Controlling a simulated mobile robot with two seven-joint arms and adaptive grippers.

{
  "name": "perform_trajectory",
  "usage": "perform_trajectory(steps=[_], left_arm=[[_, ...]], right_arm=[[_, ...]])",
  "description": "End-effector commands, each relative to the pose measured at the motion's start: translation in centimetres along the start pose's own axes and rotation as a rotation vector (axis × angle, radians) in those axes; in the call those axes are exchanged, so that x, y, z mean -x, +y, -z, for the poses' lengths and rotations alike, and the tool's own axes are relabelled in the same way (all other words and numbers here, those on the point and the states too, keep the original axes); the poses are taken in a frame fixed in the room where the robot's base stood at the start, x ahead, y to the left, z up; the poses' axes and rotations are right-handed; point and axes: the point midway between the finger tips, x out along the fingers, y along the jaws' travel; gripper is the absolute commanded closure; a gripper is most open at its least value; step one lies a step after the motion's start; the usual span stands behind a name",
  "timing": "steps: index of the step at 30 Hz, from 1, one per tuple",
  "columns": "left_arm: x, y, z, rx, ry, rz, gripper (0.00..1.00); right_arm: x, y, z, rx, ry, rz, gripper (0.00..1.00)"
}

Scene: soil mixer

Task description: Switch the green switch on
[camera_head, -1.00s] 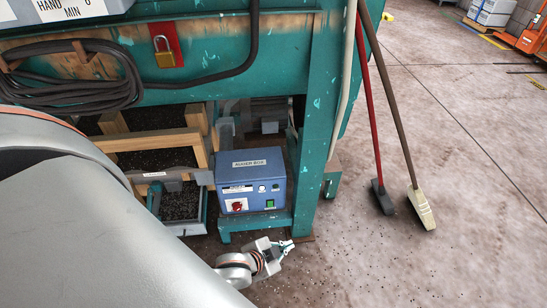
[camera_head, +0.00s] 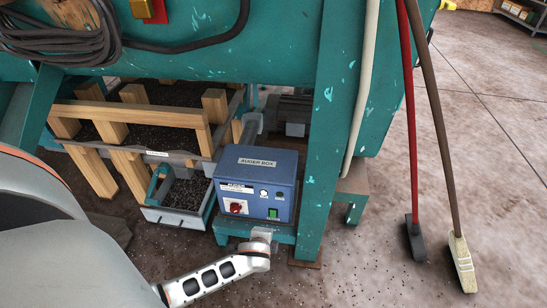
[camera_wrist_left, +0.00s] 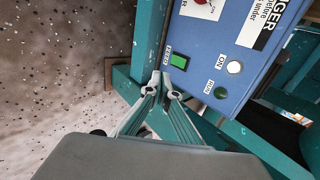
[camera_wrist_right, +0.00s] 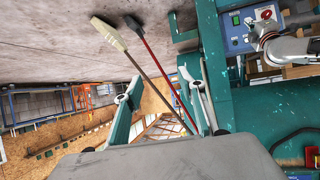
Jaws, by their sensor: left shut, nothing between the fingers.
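The green switch (camera_head: 273,213) is on the front panel of the blue auger box (camera_head: 258,162), low on the right. In the left wrist view the green switch (camera_wrist_left: 179,61) sits in a dark frame. My left gripper (camera_wrist_left: 163,84) is shut and empty. Its fingertips appear just below and left of the switch; contact cannot be told. In the head view my left wrist (camera_head: 260,243) is in front of and below the box, fingers not clear. The right wrist view also shows the switch (camera_wrist_right: 236,20). My right gripper (camera_wrist_right: 160,84) is open and empty, away from the box.
A red knob (camera_head: 236,207) is left of the switch. A white button (camera_wrist_left: 234,67) and a round green light (camera_wrist_left: 221,93) are also on the panel. A teal frame leg (camera_head: 322,130) stands right of the box. Brooms (camera_head: 411,150) lean farther right. Floor in front is open.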

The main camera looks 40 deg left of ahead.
Motion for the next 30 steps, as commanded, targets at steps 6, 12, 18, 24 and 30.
perform_trajectory(steps=[6,12,18,24,30], left_arm=[[-2.7,0.6,-0.2,-0.004,-0.004,-0.006,1.00],[-6.5,1.1,-0.3,-0.006,-0.005,-0.012,1.00],[-10.1,1.0,-0.4,-0.005,-0.005,-0.010,1.00],[-12.0,-1.2,-0.1,-0.002,-0.001,-0.003,1.00],[-12.8,-2.4,0.0,-0.001,0.001,-0.001,1.00]], right_arm=[[-0.3,-0.7,0.1,-0.037,0.011,0.012,0.60],[-0.6,-1.6,0.3,-0.105,0.031,0.029,0.60],[-1.1,-4.6,1.1,-0.317,0.080,0.073,0.60],[-1.1,-5.9,0.9,-0.433,0.093,0.093,0.60],[-1.1,-6.5,1.0,-0.491,0.101,0.102,0.60]])
